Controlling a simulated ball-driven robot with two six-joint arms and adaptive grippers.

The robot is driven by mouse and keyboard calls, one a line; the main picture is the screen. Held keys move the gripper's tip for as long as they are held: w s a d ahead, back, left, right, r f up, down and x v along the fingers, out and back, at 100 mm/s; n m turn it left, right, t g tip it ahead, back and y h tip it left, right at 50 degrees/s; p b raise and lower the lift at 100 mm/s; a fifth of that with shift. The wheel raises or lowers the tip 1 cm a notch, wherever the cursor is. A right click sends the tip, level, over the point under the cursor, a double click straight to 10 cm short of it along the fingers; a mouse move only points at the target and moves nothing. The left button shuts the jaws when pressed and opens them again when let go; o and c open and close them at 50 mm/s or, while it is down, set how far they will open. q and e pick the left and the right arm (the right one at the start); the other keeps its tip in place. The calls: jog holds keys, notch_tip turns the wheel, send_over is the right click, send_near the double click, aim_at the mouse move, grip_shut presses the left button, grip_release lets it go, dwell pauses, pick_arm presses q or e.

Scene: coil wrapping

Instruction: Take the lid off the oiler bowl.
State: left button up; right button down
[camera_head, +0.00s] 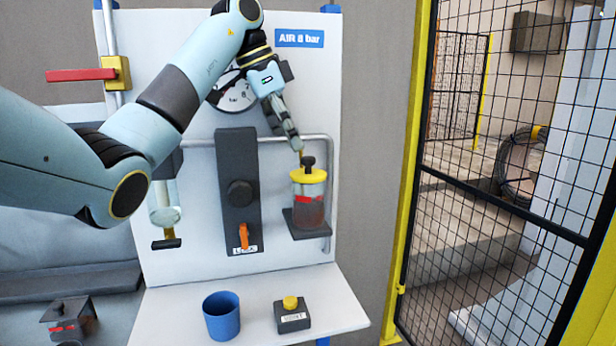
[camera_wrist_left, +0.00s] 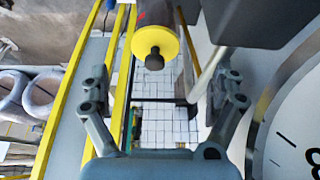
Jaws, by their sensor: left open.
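The oiler bowl (camera_head: 308,210) is a clear cup with red marks, standing on a dark bracket on the right of the white panel. Its yellow lid (camera_head: 308,175) with a black knob (camera_head: 308,161) is on top of it. In the left wrist view the yellow lid (camera_wrist_left: 155,42) and its dark knob (camera_wrist_left: 154,60) show at the top, ahead of the fingers. My left gripper (camera_head: 297,146) is just above the knob in the head view. In the wrist view its two fingers (camera_wrist_left: 165,98) are spread apart with nothing between them. My right gripper is not in view.
A blue cup (camera_head: 221,316) and a dark box with a yellow button (camera_head: 292,315) stand on the white shelf (camera_head: 180,315). A dark valve block with an orange lock tab (camera_head: 244,236) is left of the bowl. A grey pipe (camera_head: 331,190) runs behind the bowl. A yellow-framed fence is at right.

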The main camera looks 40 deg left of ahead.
aim_at(308, 169)
pick_arm(q)
jog(key=shift+b+x, duration=0.4)
jog(key=shift+x, duration=0.45)
jog(key=shift+w+d+f, duration=0.1)
jog(key=shift+d+f, duration=0.1)
jog(key=shift+f, duration=0.1)
jog(key=x, duration=0.1)
jog(key=p+x, duration=0.2)
jog(key=x, duration=0.1)
jog(key=shift+d, duration=0.25)
jog(key=shift+f, duration=0.25)
jog(key=c, duration=1.2)
jog(key=shift+r, duration=0.1)
